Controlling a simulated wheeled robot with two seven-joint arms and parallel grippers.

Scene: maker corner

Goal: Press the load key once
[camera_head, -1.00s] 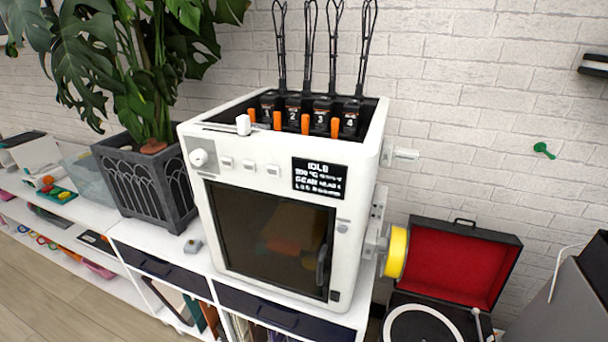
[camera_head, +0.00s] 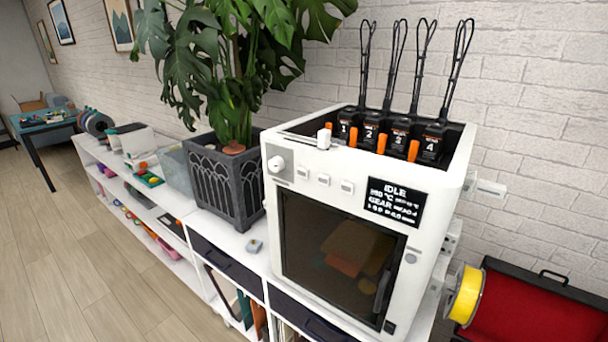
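A white 3D printer (camera_head: 350,262) stands on the white shelf unit in the head view. Its front panel has a round knob (camera_head: 276,164) at the left and a row of three small white keys (camera_head: 324,180) to the right of it. I cannot read any labels on the keys, so I cannot tell which is the load key. The dark display (camera_head: 394,202) reads IDLE, with smaller lines below. Several numbered black modules (camera_head: 388,135) with orange levers sit in the open top. Neither of my grippers is in view.
A potted plant (camera_head: 229,180) stands left of the printer. A small grey object (camera_head: 254,246) lies on the shelf top between them. A yellow spool (camera_head: 465,295) hangs at the printer's right side, near a red-lined open case (camera_head: 530,312). Open wooden floor (camera_head: 100,270) lies to the left.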

